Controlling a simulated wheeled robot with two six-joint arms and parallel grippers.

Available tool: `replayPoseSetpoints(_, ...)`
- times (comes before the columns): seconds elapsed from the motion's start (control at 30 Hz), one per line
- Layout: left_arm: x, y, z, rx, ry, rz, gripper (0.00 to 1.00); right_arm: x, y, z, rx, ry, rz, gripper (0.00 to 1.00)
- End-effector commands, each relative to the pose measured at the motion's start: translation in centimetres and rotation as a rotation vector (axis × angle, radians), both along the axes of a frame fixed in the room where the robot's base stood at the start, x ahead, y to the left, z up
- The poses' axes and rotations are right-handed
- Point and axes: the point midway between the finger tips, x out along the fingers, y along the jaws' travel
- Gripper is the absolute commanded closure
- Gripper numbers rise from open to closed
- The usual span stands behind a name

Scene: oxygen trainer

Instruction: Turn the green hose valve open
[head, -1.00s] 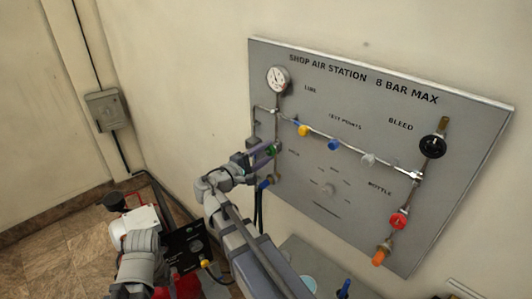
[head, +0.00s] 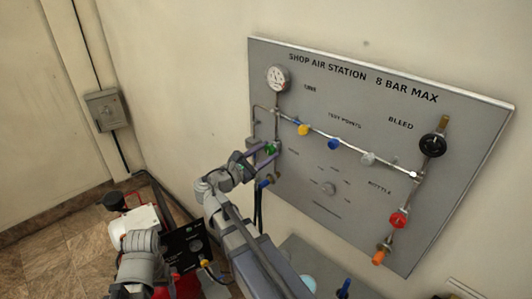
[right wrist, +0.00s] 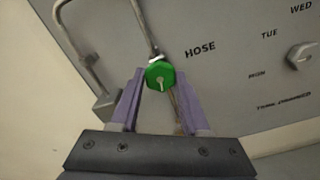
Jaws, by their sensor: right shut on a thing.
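The green hose valve (head: 270,149) is a small round knob on the left pipe of the grey panel (head: 330,245), below the gauge. In the right wrist view the green hose valve (right wrist: 160,75) sits between the fingertips, near the HOSE label, with a pale mark on its face. My right gripper (head: 267,153) is at the panel, its purple fingers on either side of the knob. In the right wrist view my right gripper (right wrist: 159,84) is shut on the knob. My left gripper is not visible; only part of my left arm shows.
A gauge (head: 277,78) is above the valve. Yellow (head: 304,130) and blue (head: 334,144) knobs sit to its right on the pipe. A black bleed knob (head: 433,146), a red knob (head: 399,218) and an orange piece (head: 379,257) are at far right.

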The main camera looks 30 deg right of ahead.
Motion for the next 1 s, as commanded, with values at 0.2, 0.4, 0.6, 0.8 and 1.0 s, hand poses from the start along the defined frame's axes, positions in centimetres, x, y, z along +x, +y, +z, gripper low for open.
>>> replayPoseSetpoints(0.2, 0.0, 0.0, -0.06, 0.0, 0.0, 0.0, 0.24, -0.14, 0.0, -0.16, -0.029, 0.109, -0.001, 1.0)
replayPoseSetpoints(0.4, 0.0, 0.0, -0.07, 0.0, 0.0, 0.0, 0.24, -0.16, -0.01, -0.18, -0.047, 0.165, -0.001, 1.0)
replayPoseSetpoints(0.6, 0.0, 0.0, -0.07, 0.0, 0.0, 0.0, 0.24, -0.17, -0.01, -0.19, -0.053, 0.186, -0.001, 1.0)
replayPoseSetpoints(0.8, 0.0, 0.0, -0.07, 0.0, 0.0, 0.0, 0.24, -0.18, -0.01, -0.19, -0.053, 0.189, -0.002, 1.0)
replayPoseSetpoints(1.0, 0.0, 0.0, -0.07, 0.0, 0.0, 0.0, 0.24, -0.18, 0.0, -0.2, -0.053, 0.189, -0.002, 0.51)
